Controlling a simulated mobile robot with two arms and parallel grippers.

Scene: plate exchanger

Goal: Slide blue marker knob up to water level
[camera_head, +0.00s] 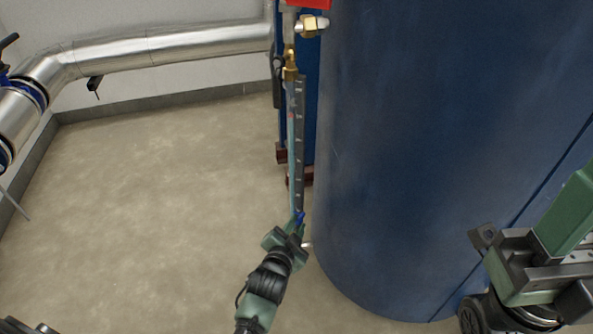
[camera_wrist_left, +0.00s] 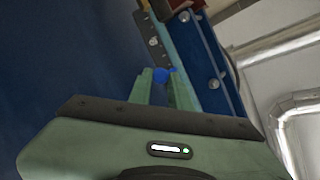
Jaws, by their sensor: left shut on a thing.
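The level gauge is a thin upright tube (camera_head: 291,150) beside a grey scale strip (camera_head: 299,130). The tube looks pale blue; a small reddish spot shows on its upper part. I cannot clearly make out the water level. The blue marker knob (camera_head: 299,218) is low on the scale. In the left wrist view the knob (camera_wrist_left: 160,75) sits between the fingertips. My left gripper (camera_head: 294,232) is shut on it, at the lower end of the scale. My right gripper (camera_head: 485,238) is at the right, away from the gauge; its fingers are not clear.
A large dark blue tank (camera_head: 420,150) stands close to the right of the gauge. A brass fitting (camera_head: 290,65) tops the tube. A silver pipe (camera_head: 150,48) runs along the back wall. The concrete floor (camera_head: 160,190) at left is clear.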

